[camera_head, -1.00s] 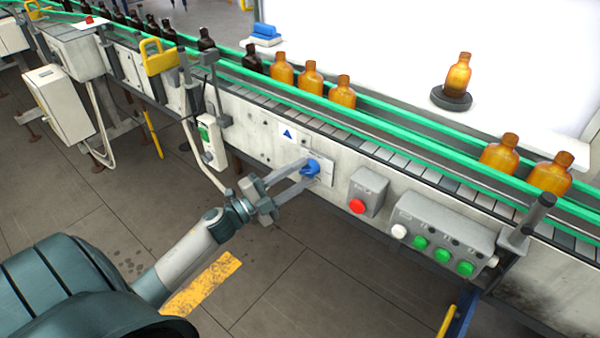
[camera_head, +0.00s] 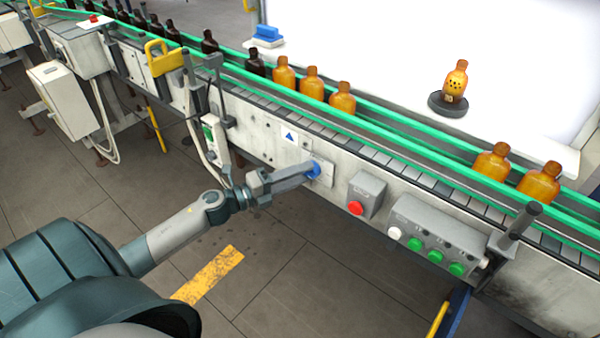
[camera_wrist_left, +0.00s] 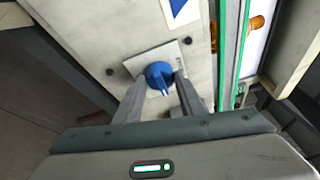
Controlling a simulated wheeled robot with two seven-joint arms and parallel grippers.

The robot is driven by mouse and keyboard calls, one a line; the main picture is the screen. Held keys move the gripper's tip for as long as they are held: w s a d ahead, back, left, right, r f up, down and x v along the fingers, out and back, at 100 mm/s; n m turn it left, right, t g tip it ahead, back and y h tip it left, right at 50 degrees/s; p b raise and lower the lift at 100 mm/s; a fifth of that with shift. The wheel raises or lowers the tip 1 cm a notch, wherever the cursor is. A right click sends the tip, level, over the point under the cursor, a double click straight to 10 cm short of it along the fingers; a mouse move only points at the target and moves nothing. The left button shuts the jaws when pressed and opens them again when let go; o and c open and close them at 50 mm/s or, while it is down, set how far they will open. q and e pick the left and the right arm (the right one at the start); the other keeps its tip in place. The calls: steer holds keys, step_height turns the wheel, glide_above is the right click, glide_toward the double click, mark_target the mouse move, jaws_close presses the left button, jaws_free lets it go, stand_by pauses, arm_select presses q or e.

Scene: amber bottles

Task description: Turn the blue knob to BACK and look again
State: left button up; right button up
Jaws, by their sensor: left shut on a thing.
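The blue knob (camera_head: 314,169) sits on a pale plate on the conveyor's side panel. My left gripper (camera_head: 309,172) is shut on the knob, its fingers nearly lined up one behind the other in the head view. The left wrist view shows the blue knob (camera_wrist_left: 159,75) between the two fingers. An amber bottle (camera_head: 456,80) stands upright on a dark round turntable (camera_head: 448,104) behind the conveyor, before a bright white panel. Dark dots and a small dark mark show on its near side. The lettering around the knob is too small to read. My right gripper is out of view.
Several amber bottles (camera_head: 312,84) and dark bottles stand on the conveyor between green rails (camera_head: 400,143). Right of the knob are a red button (camera_head: 355,208) on a grey box and a button box (camera_head: 437,232) with white and green buttons.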

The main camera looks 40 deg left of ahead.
arm_select(q)
steer(key=o, duration=1)
steer(key=shift+o, duration=0.2)
steer(key=b+v, duration=0.4)
steer(key=v, duration=1.3)
steer(key=shift+s, duration=0.25)
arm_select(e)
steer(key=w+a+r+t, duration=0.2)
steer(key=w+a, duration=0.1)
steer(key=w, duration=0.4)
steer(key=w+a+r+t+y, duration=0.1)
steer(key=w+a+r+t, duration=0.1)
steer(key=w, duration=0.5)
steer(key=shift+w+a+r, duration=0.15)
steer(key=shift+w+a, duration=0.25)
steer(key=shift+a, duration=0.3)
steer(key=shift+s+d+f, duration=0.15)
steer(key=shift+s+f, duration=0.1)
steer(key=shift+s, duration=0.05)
arm_select(q)
steer(key=shift+f, duration=0.1)
